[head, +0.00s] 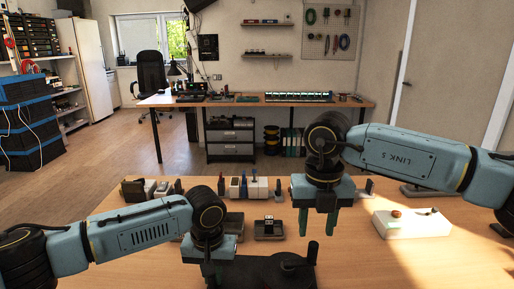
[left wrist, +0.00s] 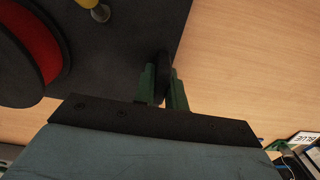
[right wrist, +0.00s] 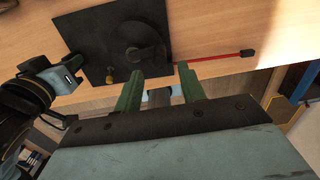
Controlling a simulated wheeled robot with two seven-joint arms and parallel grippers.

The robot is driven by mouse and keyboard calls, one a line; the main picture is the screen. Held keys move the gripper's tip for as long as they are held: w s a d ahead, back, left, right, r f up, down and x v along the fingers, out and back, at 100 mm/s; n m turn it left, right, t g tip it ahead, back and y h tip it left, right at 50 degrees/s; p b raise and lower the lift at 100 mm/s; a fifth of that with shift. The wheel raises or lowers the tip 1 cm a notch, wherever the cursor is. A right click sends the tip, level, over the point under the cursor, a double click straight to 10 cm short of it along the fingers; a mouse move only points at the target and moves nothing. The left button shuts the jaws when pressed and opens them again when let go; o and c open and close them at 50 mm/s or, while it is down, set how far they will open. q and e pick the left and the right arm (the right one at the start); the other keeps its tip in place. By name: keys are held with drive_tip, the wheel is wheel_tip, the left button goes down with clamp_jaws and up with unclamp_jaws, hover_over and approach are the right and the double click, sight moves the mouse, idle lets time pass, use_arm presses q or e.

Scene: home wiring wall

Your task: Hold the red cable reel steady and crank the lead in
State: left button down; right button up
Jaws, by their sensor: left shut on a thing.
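The cable reel shows its red drum (left wrist: 40,45) between black flanges in the left wrist view. It sits on a black base plate (right wrist: 95,45); in the head view the base (head: 265,272) is at the bottom edge, partly cut off. A brass-coloured knob (left wrist: 97,8) stands by the reel. A red lead (right wrist: 208,58) runs out over the table to a black end (right wrist: 247,53). My left gripper (left wrist: 163,88) is shut on a dark upright piece (left wrist: 162,68) at the plate's edge. My right gripper (head: 318,225) is open and empty, pointing down above the base area.
Small boxes and holders (head: 255,188) stand along the table's far side. A black device (head: 269,228) lies in front of them, and a white box (head: 412,223) is at the right. The table right of the base is mostly clear. A second bench (head: 255,101) stands behind.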

sight(314, 255)
drive_tip(key=shift+f, duration=3.55)
clamp_jaws()
drive_tip(key=shift+s, duration=0.1)
drive_tip(key=shift+s, duration=0.7)
drive_tip(key=shift+a, duration=0.1)
drive_tip(key=shift+s, duration=0.15)
